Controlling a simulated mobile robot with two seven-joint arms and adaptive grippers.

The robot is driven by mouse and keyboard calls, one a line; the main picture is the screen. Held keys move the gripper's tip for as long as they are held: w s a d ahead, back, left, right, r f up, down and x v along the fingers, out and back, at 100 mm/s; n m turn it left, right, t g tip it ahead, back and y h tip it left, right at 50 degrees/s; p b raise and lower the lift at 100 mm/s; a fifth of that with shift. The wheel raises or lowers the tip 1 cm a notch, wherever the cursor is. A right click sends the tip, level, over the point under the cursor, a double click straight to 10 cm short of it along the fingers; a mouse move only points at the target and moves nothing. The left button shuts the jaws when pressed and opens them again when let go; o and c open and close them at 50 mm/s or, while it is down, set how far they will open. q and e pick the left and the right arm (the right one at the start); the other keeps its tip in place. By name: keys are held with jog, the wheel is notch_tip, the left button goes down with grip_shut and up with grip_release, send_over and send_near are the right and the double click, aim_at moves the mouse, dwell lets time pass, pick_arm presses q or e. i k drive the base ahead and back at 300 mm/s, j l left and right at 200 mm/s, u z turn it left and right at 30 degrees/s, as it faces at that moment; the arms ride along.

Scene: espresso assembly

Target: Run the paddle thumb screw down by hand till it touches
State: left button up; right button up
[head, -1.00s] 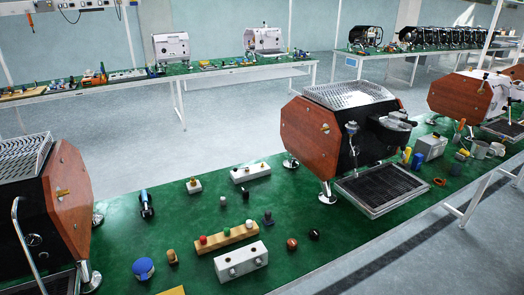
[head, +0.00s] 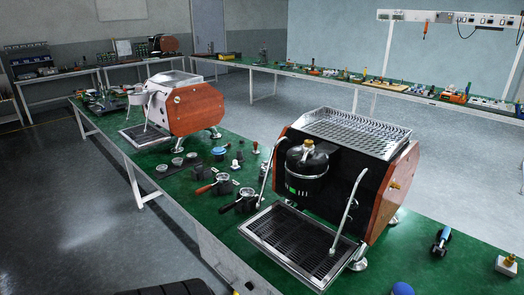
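An espresso machine (head: 345,165) with a black front and wooden side panels stands on the green bench at centre right. A black group head (head: 305,165) with a small brass-coloured knob (head: 308,143) on top is at its front. I cannot tell whether this knob is the paddle thumb screw, or whether any screw touches anything. A steel wand (head: 349,205) hangs on the right of the group, and a drip tray (head: 300,243) lies below. Neither of my grippers is in view.
A second wood-sided machine (head: 180,105) stands farther left. Between the machines lie portafilters (head: 240,201) and small cups. The floor (head: 90,220) at left is clear.

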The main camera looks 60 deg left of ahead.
aim_at(309, 142)
jog(key=j+u, duration=0.15)
jog(key=u, duration=1.4)
